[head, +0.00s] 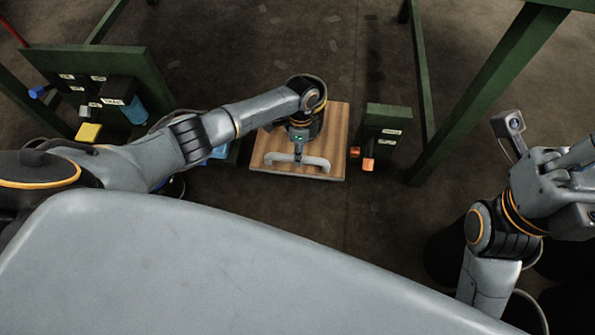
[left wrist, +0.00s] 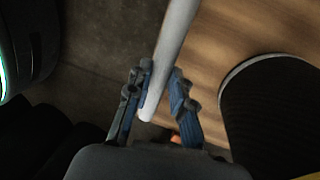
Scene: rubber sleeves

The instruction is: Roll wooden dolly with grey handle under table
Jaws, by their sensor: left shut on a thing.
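The wooden dolly (head: 334,130) lies flat on the dark floor in the head view, its striped wood top showing. Its pale grey handle (head: 316,162) is a bar along the near side. My left gripper (left wrist: 160,72) is shut on this handle, with the bar between its blue-grey fingers in the left wrist view. The wood top also shows there (left wrist: 230,40). In the head view my left wrist hides much of the grip from above. The green-framed table (head: 490,88) stands to the right of the dolly.
A green block with orange-tipped parts (head: 388,115) stands on the floor between dolly and table leg. A green panel (head: 135,65) with labels, blue and yellow items stands at left. Floor beyond the dolly (head: 300,40) is clear.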

